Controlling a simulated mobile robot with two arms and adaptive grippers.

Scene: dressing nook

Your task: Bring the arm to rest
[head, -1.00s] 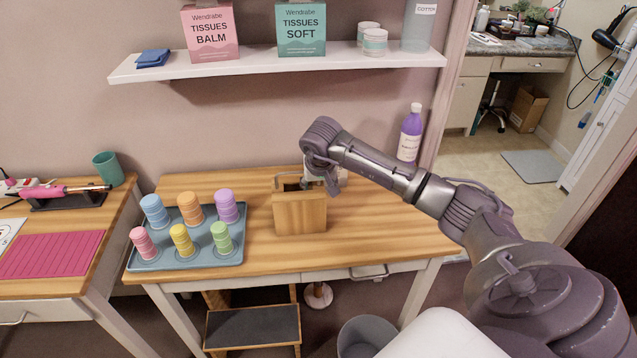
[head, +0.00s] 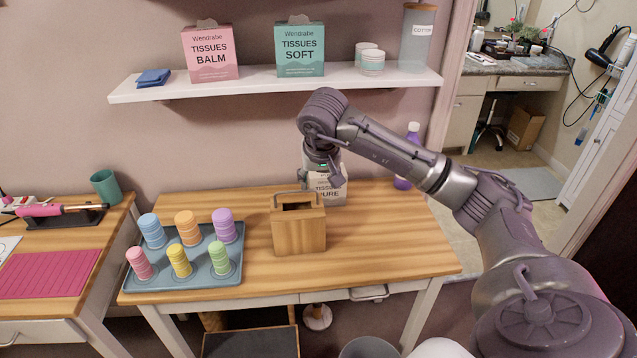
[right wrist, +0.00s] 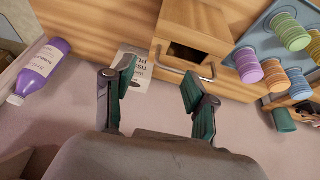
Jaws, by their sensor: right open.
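My right arm reaches in from the right in the head view. Its gripper (head: 322,176) hangs over the back of the wooden table (head: 380,240), beside a white tissue box marked PURE (head: 330,192). In the right wrist view the two fingers of the right gripper (right wrist: 160,84) are apart with nothing held between them. The white tissue box (right wrist: 130,72) stands beyond them, partly covered by a finger. A wooden box with a metal handle (head: 298,231) stands in front of the gripper; it shows in the wrist view too (right wrist: 195,25). My left gripper is out of view.
A blue-grey tray (head: 200,279) with several coloured ribbed cylinders sits at the table's left. A purple bottle (head: 405,181) stands partly hidden behind my arm. A white shelf (head: 270,82) with boxes hangs above. The table's right front is clear.

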